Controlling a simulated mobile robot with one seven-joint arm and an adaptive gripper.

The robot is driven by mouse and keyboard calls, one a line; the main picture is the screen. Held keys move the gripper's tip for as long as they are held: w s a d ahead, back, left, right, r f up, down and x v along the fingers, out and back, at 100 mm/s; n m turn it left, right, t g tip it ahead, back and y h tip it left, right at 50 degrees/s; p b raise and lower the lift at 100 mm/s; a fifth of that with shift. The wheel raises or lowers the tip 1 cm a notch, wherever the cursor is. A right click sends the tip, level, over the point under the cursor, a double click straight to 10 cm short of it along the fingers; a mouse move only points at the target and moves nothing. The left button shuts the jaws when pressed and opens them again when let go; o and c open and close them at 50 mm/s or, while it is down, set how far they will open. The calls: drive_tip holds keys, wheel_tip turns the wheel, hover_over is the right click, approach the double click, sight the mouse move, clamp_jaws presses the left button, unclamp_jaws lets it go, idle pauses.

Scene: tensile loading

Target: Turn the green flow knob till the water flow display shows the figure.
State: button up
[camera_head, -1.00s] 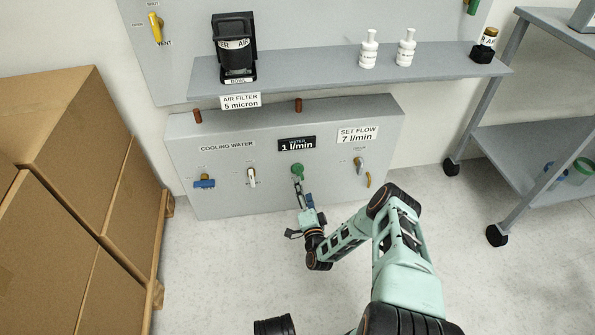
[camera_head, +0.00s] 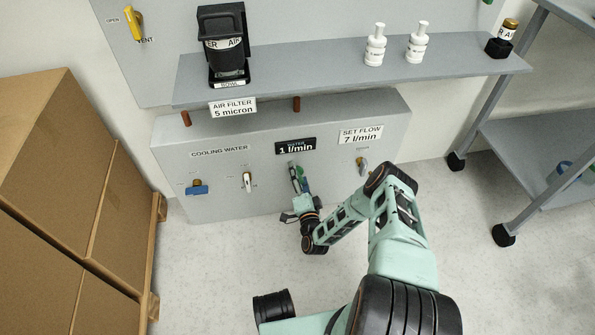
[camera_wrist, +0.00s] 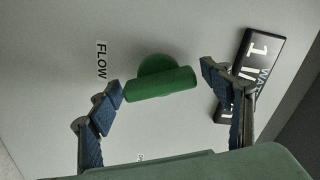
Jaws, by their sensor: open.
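The green flow knob (camera_wrist: 160,84) lies between the two open fingers of my gripper (camera_wrist: 163,82) in the wrist view. The left fingertip is at or very near the knob's left end; I cannot tell if it touches. A gap shows at the right finger. In the head view my gripper (camera_head: 298,178) is in front of the panel and mostly covers the knob. The water flow display (camera_head: 295,146) above the knob reads 1 l/min; it also shows in the wrist view (camera_wrist: 262,50), turned. The set flow sign (camera_head: 360,134) reads 7 l/min.
On the same panel are a blue-handled valve (camera_head: 197,188), a white-handled valve (camera_head: 247,182) and another valve (camera_head: 361,166) at right. A shelf (camera_head: 320,75) with an air filter (camera_head: 223,45) and white bottles juts out above. Cardboard boxes (camera_head: 60,190) stand left, a grey cart (camera_head: 530,150) right.

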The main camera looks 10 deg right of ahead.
drive_tip(key=c, duration=1.2)
drive_tip(key=shift+o, duration=0.2)
